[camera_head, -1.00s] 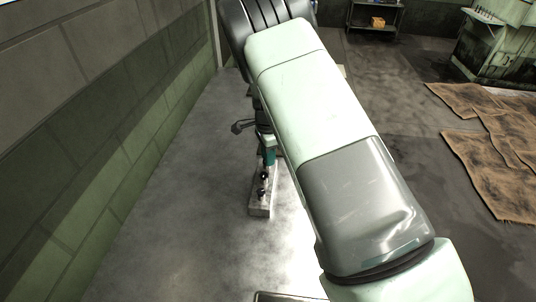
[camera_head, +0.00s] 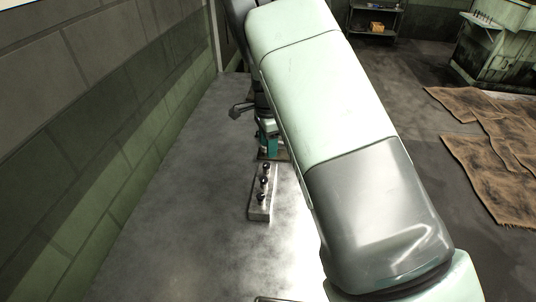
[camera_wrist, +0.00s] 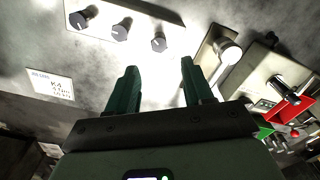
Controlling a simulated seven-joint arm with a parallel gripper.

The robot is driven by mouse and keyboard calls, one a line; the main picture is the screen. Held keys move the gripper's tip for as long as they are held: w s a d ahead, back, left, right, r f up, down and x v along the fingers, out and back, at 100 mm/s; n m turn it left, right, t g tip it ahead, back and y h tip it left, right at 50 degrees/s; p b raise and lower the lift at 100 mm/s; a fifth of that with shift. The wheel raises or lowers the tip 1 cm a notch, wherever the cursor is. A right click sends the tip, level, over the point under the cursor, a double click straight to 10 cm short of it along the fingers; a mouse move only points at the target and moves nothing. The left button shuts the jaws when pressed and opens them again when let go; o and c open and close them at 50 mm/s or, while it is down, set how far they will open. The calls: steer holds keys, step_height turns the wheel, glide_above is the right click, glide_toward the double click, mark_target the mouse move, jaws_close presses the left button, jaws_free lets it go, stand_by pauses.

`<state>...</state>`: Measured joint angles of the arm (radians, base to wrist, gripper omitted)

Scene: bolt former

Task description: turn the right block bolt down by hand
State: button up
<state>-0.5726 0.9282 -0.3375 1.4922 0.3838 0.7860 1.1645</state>
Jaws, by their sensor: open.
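A pale metal block (camera_head: 260,215) stands on the grey bench and carries a row of three bolts with dark knob-like heads. The wrist view shows the block (camera_wrist: 150,12) at the top, with the left bolt (camera_wrist: 84,17), the middle bolt (camera_wrist: 122,29) and the right bolt (camera_wrist: 158,43). My gripper (camera_wrist: 160,67) is open, its two teal fingers apart and empty. The right bolt appears just beyond the gap between the fingertips, touching neither. In the head view my gripper (camera_head: 267,143) is just past the block's far end, partly hidden by my arm.
A metal fixture with a rounded end (camera_wrist: 228,52) is right of the fingers in the wrist view. A machine with a dark-handled lever (camera_wrist: 286,91) and a green bin (camera_wrist: 263,130) lie farther right. A white label (camera_wrist: 50,86) is at left. Bench left of the block is clear.

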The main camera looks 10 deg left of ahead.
steer(key=shift+r, duration=2.15)
